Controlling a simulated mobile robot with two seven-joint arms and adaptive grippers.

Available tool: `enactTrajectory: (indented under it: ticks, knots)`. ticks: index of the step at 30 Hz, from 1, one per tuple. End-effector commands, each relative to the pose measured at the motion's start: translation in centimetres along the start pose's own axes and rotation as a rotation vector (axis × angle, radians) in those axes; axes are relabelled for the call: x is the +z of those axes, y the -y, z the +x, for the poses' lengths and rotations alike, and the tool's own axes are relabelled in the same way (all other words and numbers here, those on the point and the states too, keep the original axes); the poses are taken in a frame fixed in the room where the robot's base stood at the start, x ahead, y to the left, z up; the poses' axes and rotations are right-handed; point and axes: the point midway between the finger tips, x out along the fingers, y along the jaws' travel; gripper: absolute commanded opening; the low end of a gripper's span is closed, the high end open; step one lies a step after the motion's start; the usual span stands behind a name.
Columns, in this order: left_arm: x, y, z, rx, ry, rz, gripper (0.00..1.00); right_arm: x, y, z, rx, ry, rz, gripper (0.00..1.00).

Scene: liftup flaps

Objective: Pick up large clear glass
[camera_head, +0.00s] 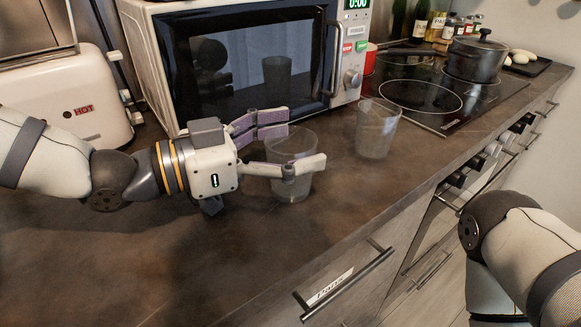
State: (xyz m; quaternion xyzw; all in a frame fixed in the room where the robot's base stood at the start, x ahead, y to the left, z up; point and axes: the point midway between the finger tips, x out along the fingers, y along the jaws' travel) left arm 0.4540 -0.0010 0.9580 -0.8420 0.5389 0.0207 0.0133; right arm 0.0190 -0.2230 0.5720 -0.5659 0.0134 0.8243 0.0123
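A clear glass (292,188) stands upright on the dark countertop. My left gripper (304,144) is open around it, with one finger on its far side and the other across its near side. I cannot tell whether either finger touches the glass. A second clear glass (376,130) stands upright farther right, apart from the gripper. The nearer glass looks somewhat bigger, but which is truly larger I cannot tell. My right arm shows at the lower right; its gripper is out of view.
A microwave (250,60) stands behind the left gripper, with a toaster (70,95) to its left. A hob (425,95) with a dark pot (476,60) lies at the back right. Bottles (420,20) stand behind it. The near counter (200,265) is clear; drawers with handles (348,285) are below its edge.

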Motion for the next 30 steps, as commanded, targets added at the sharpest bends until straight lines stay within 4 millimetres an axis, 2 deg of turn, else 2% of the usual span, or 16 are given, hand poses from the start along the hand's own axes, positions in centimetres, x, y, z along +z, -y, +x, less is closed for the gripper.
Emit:
enactTrajectory:
  ticks: [1,7,17,20,22,28,30]
  knots:
    - [0.0,0.0,0.0,0.0,0.0,0.0,0.65,0.0,0.0,0.0,0.0,0.0,0.0,0.32]
    - [0.0,0.0,0.0,0.0,0.0,0.0,0.22,0.0,0.0,0.0,0.0,0.0,0.0,0.32]
    - [-0.6,0.0,-0.1,0.0,-0.002,0.002,0.21,-0.1,0.0,-0.1,0.0,-0.003,0.0,0.32]
    - [-2.1,0.0,-0.1,0.0,-0.005,0.006,0.21,-0.2,0.0,-0.5,0.0,-0.012,0.0,0.32]
    - [-3.9,0.0,-0.3,-0.001,-0.005,0.01,0.21,-0.4,0.0,-1.0,-0.001,-0.022,0.0,0.32]
    - [-10.2,-3.9,-4.1,-0.001,-0.013,0.02,0.21,-1.7,0.1,-4.1,-0.005,-0.102,0.001,0.32]
    - [-11.2,-5.6,-5.7,-0.001,-0.012,0.017,0.21,-2.1,0.1,-5.1,-0.006,-0.129,0.002,0.32]
